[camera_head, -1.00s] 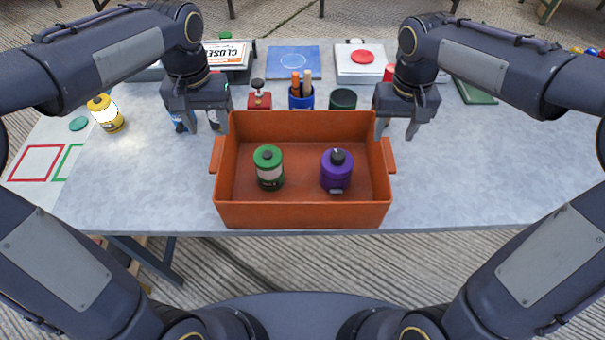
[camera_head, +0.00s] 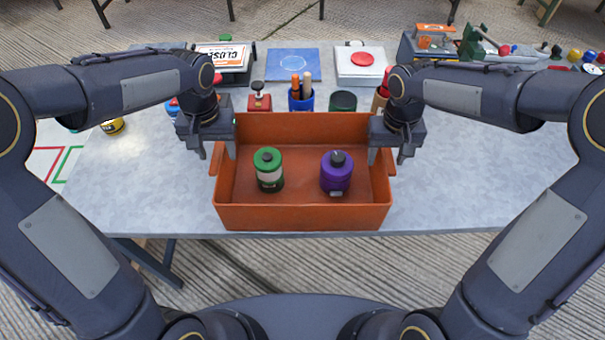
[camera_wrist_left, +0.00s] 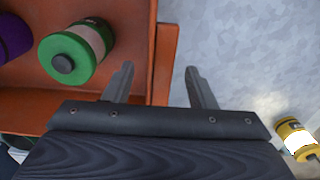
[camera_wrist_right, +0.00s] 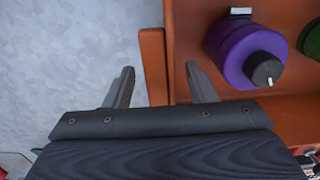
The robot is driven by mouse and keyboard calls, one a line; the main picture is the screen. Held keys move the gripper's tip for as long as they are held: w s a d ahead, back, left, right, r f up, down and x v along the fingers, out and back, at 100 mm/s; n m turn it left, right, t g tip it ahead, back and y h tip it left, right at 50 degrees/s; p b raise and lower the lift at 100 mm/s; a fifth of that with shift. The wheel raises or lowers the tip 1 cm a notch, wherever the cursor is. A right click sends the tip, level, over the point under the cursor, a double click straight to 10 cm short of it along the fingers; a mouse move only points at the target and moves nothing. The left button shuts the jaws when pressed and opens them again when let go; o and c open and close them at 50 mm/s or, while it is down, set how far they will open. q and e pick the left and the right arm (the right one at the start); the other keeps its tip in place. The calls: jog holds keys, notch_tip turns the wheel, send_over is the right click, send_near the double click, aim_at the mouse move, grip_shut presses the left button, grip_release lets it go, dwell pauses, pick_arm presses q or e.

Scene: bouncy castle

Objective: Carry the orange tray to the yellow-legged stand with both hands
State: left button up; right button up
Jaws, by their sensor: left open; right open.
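The orange tray (camera_head: 300,216) sits on the grey table near its front edge. It holds a green canister (camera_head: 268,170) on the left and a purple canister (camera_head: 336,174) on the right. My left gripper (camera_head: 217,155) is open at the tray's left handle; in the left wrist view its fingers (camera_wrist_left: 160,88) lie on either side of the handle and wall (camera_wrist_left: 163,65). My right gripper (camera_head: 388,157) is open at the right handle; in the right wrist view its fingers (camera_wrist_right: 160,88) lie on either side of that handle (camera_wrist_right: 153,65). The yellow-legged stand is not clearly in view.
A yellow canister (camera_head: 113,126) stands at left. The table right of the tray is mostly clear.

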pick_arm(q)
jog(key=shift+c, duration=0.3)
pick_arm(e)
jog(key=shift+c, duration=0.3)
pick_arm(q)
grip_shut()
pick_arm(e)
grip_shut()
pick_arm(q)
jog(key=shift+r, duration=0.15)
pick_arm(e)
jog(key=shift+r, duration=0.1)
